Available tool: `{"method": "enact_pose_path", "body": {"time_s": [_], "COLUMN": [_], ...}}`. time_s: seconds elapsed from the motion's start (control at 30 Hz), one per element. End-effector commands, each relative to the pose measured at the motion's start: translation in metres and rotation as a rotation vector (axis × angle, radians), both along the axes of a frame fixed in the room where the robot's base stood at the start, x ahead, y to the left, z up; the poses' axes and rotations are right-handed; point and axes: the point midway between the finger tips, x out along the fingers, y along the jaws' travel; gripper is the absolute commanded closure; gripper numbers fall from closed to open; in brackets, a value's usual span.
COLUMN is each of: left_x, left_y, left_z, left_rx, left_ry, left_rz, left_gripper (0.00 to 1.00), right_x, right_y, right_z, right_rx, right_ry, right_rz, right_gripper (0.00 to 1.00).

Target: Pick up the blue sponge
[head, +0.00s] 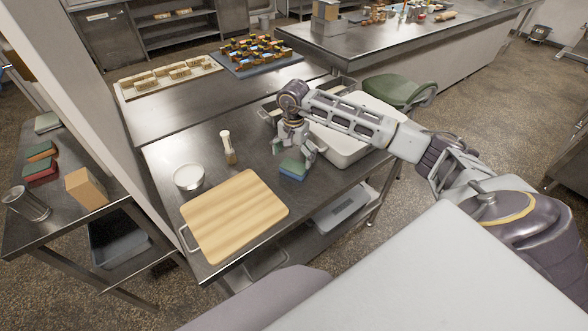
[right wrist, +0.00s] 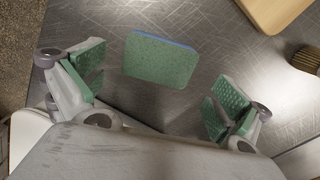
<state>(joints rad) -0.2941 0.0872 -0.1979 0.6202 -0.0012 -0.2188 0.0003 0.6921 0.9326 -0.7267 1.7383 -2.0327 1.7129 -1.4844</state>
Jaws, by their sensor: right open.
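The blue sponge (head: 292,169) lies on the steel table, just below my right gripper in the head view. In the right wrist view the sponge (right wrist: 161,59) shows a green top face and a thin blue edge. No contact between finger and sponge shows in the wrist view. My left gripper is not in view.
A wooden cutting board (head: 234,215), a white bowl (head: 188,178) and a brush (head: 228,148) stand left of the sponge. A white tub (head: 343,146) is close on the right. More sponges (head: 40,170) lie on the left side table. Bare steel surrounds the sponge.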

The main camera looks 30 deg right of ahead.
Motion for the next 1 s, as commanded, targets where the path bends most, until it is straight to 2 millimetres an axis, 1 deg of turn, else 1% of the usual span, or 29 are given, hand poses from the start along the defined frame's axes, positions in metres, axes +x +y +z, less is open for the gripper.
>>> {"method": "enact_pose_path", "body": {"time_s": [0.13, 0.27, 0.57, 0.7, 1.0], "left_x": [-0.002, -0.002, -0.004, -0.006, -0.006], "left_y": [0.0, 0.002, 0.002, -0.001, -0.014], "left_z": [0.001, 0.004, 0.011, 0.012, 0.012], "left_rx": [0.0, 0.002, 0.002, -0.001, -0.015], "left_ry": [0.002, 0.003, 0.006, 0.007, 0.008], "left_rz": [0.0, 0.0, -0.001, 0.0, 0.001], "left_gripper": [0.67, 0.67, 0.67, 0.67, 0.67], "right_x": [0.0, -0.001, -0.001, -0.001, 0.0], "right_y": [0.0, 0.0, 0.0, -0.001, -0.001], "right_z": [-0.003, -0.01, -0.039, -0.049, -0.052], "right_rx": [0.0, 0.001, 0.001, 0.0, 0.0], "right_ry": [0.001, 0.002, 0.003, 0.001, 0.0], "right_rz": [0.0, 0.0, 0.0, -0.001, 0.0], "right_gripper": [0.0, 0.0, 0.0, 0.0, 0.0]}}
